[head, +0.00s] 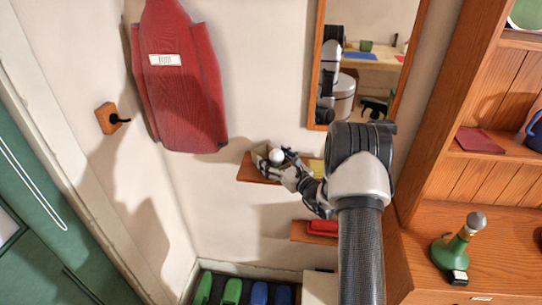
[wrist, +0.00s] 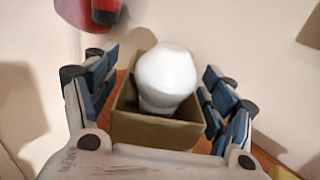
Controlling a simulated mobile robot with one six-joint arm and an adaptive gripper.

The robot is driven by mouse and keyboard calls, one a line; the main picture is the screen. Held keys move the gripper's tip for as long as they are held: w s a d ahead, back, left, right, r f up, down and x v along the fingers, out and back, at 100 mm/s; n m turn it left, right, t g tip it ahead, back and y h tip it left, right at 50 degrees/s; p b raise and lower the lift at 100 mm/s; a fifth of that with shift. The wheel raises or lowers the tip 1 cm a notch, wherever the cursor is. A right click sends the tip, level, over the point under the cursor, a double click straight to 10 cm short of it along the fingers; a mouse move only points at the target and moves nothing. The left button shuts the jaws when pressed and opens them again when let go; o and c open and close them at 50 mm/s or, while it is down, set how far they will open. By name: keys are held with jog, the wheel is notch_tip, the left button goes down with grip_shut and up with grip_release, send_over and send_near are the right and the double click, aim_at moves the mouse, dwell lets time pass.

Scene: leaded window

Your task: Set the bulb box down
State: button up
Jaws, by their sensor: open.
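The bulb box is a small open tan carton (wrist: 155,131) with a round white bulb (wrist: 167,75) standing up out of it. In the head view the box (head: 260,153) and the white bulb (head: 276,156) are at the small upper wooden wall shelf (head: 248,174). The box appears to rest on that shelf; its underside is hidden. My gripper (wrist: 160,82) is open, with one dark-padded finger on each side of the box. The fingers are close to its walls; I cannot tell whether either touches. In the head view my gripper (head: 280,165) partly covers the box.
A yellow item (head: 317,167) lies further right on the same shelf. A lower shelf holds a red item (head: 322,228). A red coat (head: 178,80) hangs on the left, a mirror (head: 366,60) above. Coloured shoes (head: 232,291) are below.

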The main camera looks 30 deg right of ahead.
jog(key=s+d+p, duration=0.1)
jog(key=s+d, duration=0.1)
jog(key=s, duration=0.8)
jog(key=s+a+r+n+g+y, duration=0.1)
jog(key=a+r+n+g+y, duration=0.3)
jog(key=a, duration=0.4)
jog(key=s+a+r+n+g+y, duration=0.1)
jog(key=a+r+n+y, duration=0.4)
jog(key=a, duration=0.3)
jog(key=s+a+r+n+g, duration=0.55)
jog(key=s+a+n, duration=0.2)
jog(key=a, duration=0.25)
jog(key=s+a+n+g+h, duration=0.25)
jog(key=s+n, duration=0.25)
jog(key=s, duration=0.3)
jog(key=s+a+n+g+h, duration=0.25)
jog(key=s+n, duration=0.25)
jog(key=s, duration=0.4)
jog(key=s+d+r+n+t+h, duration=0.2)
jog(key=s+d+n+h, duration=0.4)
jog(key=d, duration=0.3)
jog(key=shift+s+r+n+t+h, duration=0.15)
jog(key=shift+s+n+t+h, duration=0.15)
jog(key=shift+n+h, duration=0.4)
